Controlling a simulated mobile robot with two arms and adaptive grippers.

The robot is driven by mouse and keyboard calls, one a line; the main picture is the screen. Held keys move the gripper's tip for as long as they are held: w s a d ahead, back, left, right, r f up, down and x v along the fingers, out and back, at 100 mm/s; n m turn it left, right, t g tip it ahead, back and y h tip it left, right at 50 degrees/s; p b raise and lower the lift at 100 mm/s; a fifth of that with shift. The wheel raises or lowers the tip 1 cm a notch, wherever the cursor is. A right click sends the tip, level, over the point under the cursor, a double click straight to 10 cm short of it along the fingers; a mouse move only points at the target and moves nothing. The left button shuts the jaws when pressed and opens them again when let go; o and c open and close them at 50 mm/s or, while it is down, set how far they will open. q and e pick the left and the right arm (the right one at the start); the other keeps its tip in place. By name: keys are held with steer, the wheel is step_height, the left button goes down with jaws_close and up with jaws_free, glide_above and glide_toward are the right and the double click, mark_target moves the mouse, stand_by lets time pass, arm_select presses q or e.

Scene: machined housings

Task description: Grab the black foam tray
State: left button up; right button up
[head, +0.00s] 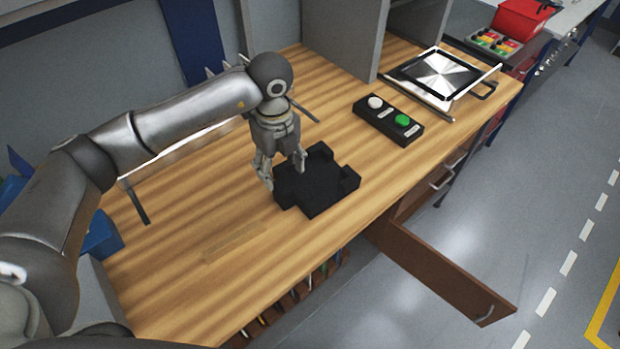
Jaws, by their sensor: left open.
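The black foam tray (322,187) lies flat on the wooden worktop near its front edge, with raised corners and an uneven outline. My left gripper (285,177) points down at the tray's left back side. Its fingers are apart; one is at the tray's left edge and the other is over or behind its back part. I cannot tell whether the fingers touch the tray. Nothing is seen held between them. My right gripper is not in view.
A black button box (388,119) with a white and a green button stands right of the tray. A metal plate in a frame (441,76) lies farther right. An open drawer or door (440,270) juts out below the front edge. The worktop (190,270) is clear at the left front.

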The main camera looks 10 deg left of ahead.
mark_target(283, 185)
arm_select(q)
step_height(283, 185, down, 5)
steer(key=shift+r+p, duration=0.1)
steer(key=shift+p, duration=1.05)
steer(key=shift+f, duration=0.35)
steer(key=shift+w+f, duration=0.1)
steer(key=shift+c, duration=0.4)
steer(key=c, duration=0.5)
jaws_close()
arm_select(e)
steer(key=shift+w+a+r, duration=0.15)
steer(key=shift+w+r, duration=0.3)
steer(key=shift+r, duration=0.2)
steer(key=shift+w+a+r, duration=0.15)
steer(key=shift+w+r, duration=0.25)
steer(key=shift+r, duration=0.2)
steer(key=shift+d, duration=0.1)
